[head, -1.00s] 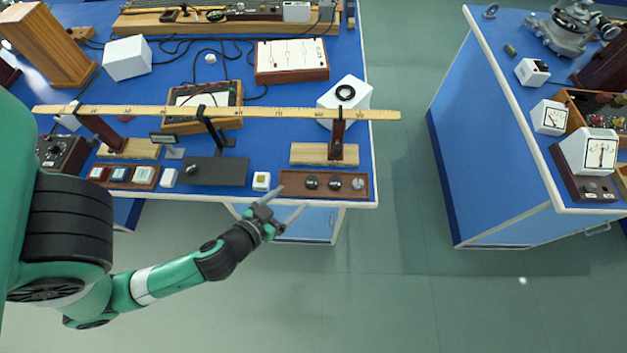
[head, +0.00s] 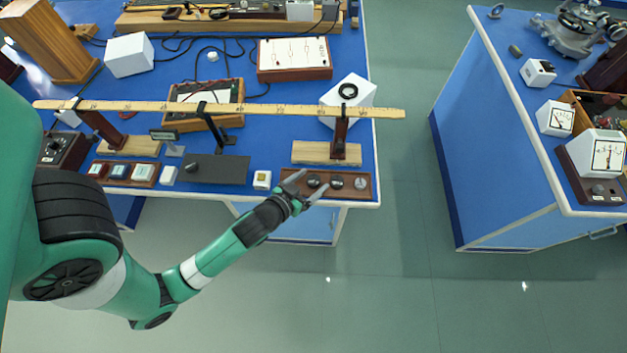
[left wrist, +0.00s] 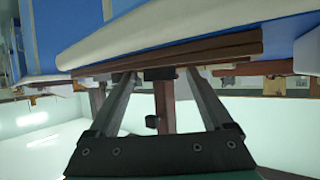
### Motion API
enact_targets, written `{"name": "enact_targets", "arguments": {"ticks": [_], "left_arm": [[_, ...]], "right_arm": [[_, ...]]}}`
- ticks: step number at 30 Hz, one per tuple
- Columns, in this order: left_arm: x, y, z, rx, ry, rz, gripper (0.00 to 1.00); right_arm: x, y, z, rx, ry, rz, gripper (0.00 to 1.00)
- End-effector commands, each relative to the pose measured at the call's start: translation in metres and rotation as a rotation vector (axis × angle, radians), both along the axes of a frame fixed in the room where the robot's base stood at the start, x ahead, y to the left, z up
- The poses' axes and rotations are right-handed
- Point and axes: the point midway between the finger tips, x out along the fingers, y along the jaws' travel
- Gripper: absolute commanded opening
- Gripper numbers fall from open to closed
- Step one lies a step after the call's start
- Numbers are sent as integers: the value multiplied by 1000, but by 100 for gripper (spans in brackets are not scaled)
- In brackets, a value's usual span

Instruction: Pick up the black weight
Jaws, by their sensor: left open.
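A brown wooden tray (head: 369,178) lies along the front edge of the left blue bench. It holds a round black weight (head: 313,180), a second dark weight (head: 336,183) and a silvery weight (head: 360,183). My left gripper (head: 310,184) is open and empty. Its fingertips reach over the tray's left part, on either side of the leftmost black weight in the head view. In the left wrist view, a dark piece (left wrist: 158,74) shows between the spread fingers; I cannot tell for sure that it is the weight. My right gripper is not in view.
A wooden metre rule (head: 260,110) spans the bench on stands, with a wooden block base (head: 310,152) just behind the tray. A small white block (head: 262,180) stands left of the tray. A second blue bench (head: 500,150) with meters stands right, across open floor.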

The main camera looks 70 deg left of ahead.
Motion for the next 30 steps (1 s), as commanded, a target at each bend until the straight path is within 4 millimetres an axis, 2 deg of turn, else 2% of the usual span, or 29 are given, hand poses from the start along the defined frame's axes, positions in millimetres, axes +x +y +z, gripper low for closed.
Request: {"name": "enact_targets", "arguments": {"ticks": [1, 2, 15, 25, 30], "left_arm": [[0, 0, 0, 0, 0, 0, 84], [0, 0, 0, 0, 0, 0, 79], [0, 0, 0, 0, 0, 0, 0], [0, 0, 1, 1, -1, 0, 0], [0, -1, 11, 1, -2, -2, 0]], "right_arm": [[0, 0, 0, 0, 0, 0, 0], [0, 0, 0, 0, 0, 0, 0], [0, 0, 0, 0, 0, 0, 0], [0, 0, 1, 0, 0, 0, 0], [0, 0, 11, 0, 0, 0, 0]]}}
